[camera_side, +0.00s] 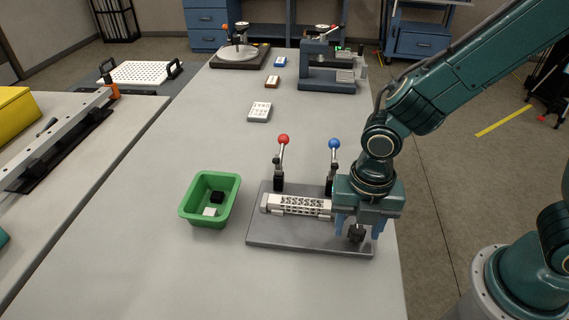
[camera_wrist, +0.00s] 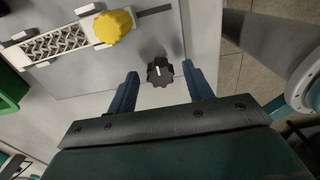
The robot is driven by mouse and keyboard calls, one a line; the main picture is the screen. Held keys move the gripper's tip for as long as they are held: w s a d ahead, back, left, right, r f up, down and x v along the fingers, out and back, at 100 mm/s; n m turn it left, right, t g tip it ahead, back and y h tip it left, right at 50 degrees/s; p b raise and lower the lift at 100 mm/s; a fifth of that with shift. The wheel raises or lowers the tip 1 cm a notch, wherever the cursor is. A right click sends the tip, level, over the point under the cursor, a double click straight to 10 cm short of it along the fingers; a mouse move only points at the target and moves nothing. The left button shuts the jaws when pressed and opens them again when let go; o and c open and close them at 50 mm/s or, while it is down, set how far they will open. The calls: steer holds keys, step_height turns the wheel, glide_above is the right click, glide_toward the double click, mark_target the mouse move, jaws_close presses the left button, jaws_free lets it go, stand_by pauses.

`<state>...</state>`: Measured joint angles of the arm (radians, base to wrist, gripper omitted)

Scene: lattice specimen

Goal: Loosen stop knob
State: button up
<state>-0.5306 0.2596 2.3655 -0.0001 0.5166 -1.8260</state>
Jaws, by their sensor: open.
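A black fluted knob (camera_side: 356,234) with a white mark on top sits at the right front of the grey fixture plate (camera_side: 290,240). In the wrist view the black knob (camera_wrist: 159,74) lies in the gap between my fingertips, with space on both sides. My gripper (camera_side: 358,230) is open and points down over this end of the plate; it also shows in the wrist view (camera_wrist: 160,69). A yellow lobed knob (camera_wrist: 113,27) sits at the end of the white lattice specimen (camera_wrist: 55,43). The yellow knob is hidden in the side view.
A red-knobbed lever (camera_side: 283,141) and a blue-knobbed lever (camera_side: 334,145) stand behind the specimen. A green bin (camera_side: 234,199) with a black and a white piece inside stands left of the plate. Other devices stand farther back; the table front is clear.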

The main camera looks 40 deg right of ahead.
mark_target(358, 230)
steer(key=shift+r, duration=2.05)
